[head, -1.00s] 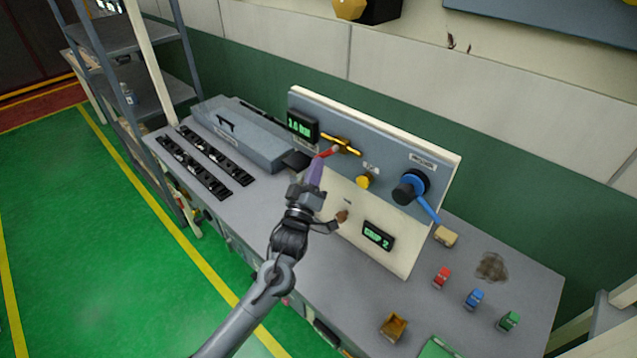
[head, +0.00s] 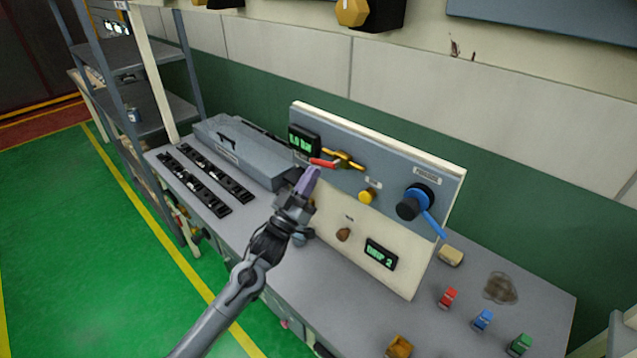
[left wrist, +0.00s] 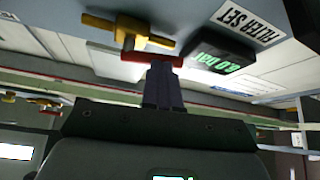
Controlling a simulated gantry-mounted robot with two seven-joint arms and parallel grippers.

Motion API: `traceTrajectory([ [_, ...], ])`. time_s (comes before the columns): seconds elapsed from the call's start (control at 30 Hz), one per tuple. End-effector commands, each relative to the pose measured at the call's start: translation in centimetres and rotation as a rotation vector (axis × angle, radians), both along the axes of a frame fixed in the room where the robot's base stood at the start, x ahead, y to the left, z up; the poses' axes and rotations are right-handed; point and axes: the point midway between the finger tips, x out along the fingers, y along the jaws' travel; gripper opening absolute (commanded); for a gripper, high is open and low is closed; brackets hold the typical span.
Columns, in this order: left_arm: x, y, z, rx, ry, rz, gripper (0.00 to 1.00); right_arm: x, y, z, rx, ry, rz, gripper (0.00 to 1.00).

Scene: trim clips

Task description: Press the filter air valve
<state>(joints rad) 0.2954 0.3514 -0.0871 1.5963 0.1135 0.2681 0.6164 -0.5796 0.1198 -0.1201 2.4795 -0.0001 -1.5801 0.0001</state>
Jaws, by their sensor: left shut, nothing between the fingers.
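The brass valve (head: 347,160) with a red lever (head: 323,163) is on the upright panel, beside a green-lit display (head: 303,141). My left gripper (head: 311,172) is shut and empty, its purple fingertips just below the lever; I cannot tell if they touch it. In the left wrist view, the fingertips (left wrist: 163,68) are at the red lever (left wrist: 150,57), below the brass body (left wrist: 128,34). The lever lies roughly in line with the brass body. My right gripper is not in view.
The panel also carries a yellow knob (head: 367,196), a blue-handled dial (head: 416,202), a brown knob (head: 343,234) and a second display (head: 381,254). Black clip strips (head: 207,179) and a grey case (head: 240,152) lie left. Small coloured clips (head: 482,320) lie on the bench at right.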

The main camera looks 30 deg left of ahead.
Motion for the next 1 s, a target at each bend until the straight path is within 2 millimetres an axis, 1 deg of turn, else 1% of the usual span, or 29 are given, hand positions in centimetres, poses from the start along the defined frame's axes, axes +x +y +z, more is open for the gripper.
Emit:
traceTrajectory([
  [0.2, -1.7, -0.8, -2.1, 0.001, 0.001, -0.014, 0.0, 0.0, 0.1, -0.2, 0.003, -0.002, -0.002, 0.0],
  [0.4, -5.2, -0.5, -4.4, 0.002, 0.002, -0.012, 0.0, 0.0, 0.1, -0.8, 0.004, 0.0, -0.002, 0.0],
  [0.6, -7.9, -0.3, -6.0, 0.002, 0.002, -0.012, 0.0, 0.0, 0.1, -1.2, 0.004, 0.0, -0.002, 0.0],
  [0.8, -9.4, -0.1, -6.8, 0.001, -0.001, -0.011, 0.0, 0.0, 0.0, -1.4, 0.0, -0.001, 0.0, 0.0],
  [1.0, -9.8, -0.1, -7.1, 0.002, -0.001, -0.011, 0.0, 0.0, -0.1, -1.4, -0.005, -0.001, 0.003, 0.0],
])
